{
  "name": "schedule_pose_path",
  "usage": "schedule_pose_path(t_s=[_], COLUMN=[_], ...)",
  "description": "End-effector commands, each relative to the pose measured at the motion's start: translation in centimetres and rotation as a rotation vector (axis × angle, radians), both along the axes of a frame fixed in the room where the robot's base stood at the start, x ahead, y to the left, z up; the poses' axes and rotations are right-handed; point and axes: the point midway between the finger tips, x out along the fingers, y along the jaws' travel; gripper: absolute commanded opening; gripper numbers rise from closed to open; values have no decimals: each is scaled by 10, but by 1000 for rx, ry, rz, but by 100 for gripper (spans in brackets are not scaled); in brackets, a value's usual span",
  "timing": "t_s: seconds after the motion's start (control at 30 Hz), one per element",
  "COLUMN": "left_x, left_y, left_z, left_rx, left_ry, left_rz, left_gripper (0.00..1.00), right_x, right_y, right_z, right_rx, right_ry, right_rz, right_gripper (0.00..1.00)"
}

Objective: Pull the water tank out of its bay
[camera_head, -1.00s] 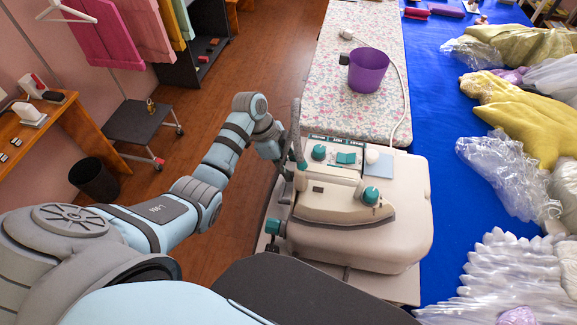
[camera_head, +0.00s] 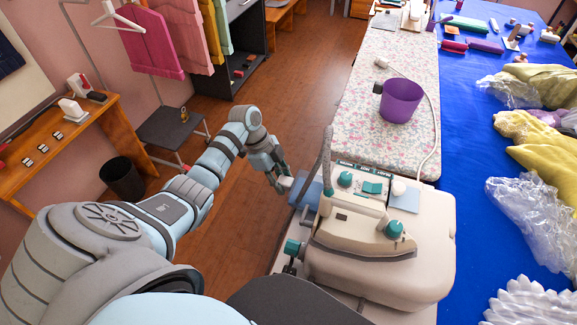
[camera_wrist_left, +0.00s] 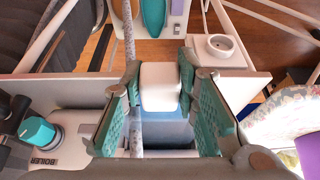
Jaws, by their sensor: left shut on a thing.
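The water tank (camera_head: 310,193) is a blue box at the left side of the beige steam station (camera_head: 375,270). It sticks out of that side, and its inner end is hidden, so I cannot tell whether it is clear of the bay. My left gripper (camera_head: 283,184) is beside the station, shut on the tank's white grip. In the left wrist view the white grip (camera_wrist_left: 160,86) sits between the green finger pads of my left gripper (camera_wrist_left: 160,95), with the blue tank body (camera_wrist_left: 165,128) below it. My right gripper is not in view.
An iron (camera_head: 365,235) rests on the station, and its grey hose rises near the tank. The floor left of the station is clear. A black bin (camera_head: 121,178) stands farther left.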

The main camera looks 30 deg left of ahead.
Motion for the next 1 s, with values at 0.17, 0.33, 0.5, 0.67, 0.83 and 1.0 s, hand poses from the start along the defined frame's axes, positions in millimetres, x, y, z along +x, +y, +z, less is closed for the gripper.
schedule_pose_path(t_s=[0.17,0.33,0.5,0.67,0.83,1.0], left_x=[0,0,0,0,-1,-3], left_y=[0,0,0,0,5,10], left_z=[0,0,0,1,15,29], left_rx=[-1,-1,0,0,1,1], left_ry=[0,0,0,0,1,0], left_rz=[0,0,0,0,1,0], left_gripper=[0,48,51,51,51,51], right_x=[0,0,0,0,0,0], right_y=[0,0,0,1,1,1], right_z=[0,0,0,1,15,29], right_rx=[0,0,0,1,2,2], right_ry=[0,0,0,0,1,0], right_rz=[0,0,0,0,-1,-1], right_gripper=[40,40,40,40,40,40])
